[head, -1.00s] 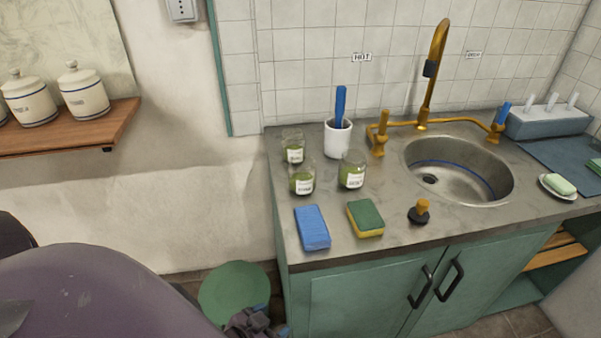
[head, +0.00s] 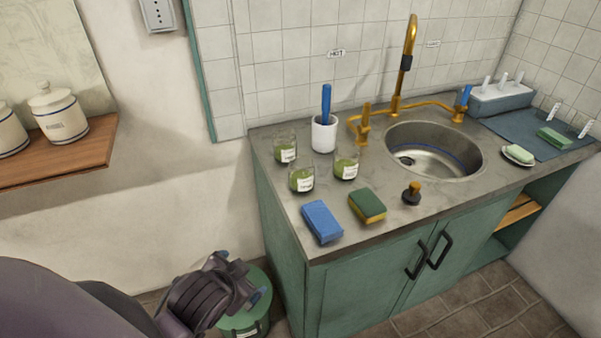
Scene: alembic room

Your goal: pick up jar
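Three small glass jars with green contents and white labels stand upright on the grey counter (head: 405,215), left of the sink. My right gripper is not in view.
A blue sponge (head: 321,222), a green-yellow sponge (head: 367,206) and a stopper (head: 411,193) lie near the counter's front. A white cup (head: 324,133) with a blue-handled tool stands behind the jars. A green bin (head: 250,318) is on the floor below my gripper.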

